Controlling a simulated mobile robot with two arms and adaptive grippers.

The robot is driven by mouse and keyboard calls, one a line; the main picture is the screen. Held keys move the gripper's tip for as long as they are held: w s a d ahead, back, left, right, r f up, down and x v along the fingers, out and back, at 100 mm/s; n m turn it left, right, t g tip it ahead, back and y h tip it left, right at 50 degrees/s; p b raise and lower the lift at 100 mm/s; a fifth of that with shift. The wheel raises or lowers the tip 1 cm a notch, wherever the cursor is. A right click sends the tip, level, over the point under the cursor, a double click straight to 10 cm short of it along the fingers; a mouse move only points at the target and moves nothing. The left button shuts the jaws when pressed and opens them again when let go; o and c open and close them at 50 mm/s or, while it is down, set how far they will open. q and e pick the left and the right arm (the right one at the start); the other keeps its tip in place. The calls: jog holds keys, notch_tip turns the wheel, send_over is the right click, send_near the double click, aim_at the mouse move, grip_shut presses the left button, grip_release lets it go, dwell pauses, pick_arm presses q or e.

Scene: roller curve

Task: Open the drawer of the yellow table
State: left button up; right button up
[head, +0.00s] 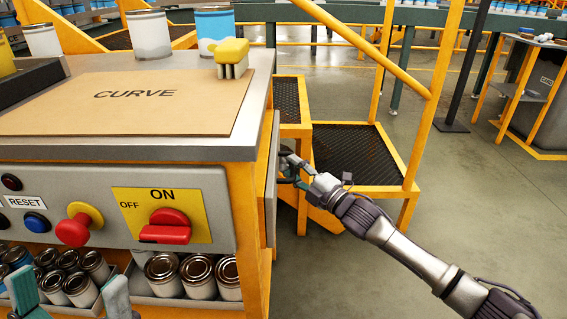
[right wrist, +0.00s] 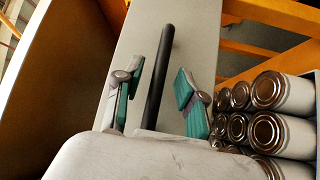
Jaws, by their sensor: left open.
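The yellow table (head: 256,220) has a grey drawer front (head: 272,180) on its right side, seen nearly edge-on in the head view. In the right wrist view the grey drawer front (right wrist: 136,62) carries a black bar handle (right wrist: 158,88). My right gripper (head: 289,167) is at this side of the table. In the right wrist view my right gripper (right wrist: 153,97) is open, with one teal-padded finger on each side of the handle and visible gaps between. My left gripper (head: 72,292) is open and empty before the table's front, at the lower left. Whether the drawer is slightly out is unclear.
The front panel has a red switch (head: 165,226) and a red button (head: 74,231). Cans (head: 196,274) fill the shelf below. A yellow brush (head: 232,57) and cans stand on top.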

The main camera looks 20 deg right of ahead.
jog(key=shift+w+a+r, duration=0.1)
jog(key=shift+w+a, duration=0.05)
jog(key=shift+w, duration=0.15)
jog(key=shift+c, duration=0.2)
grip_shut()
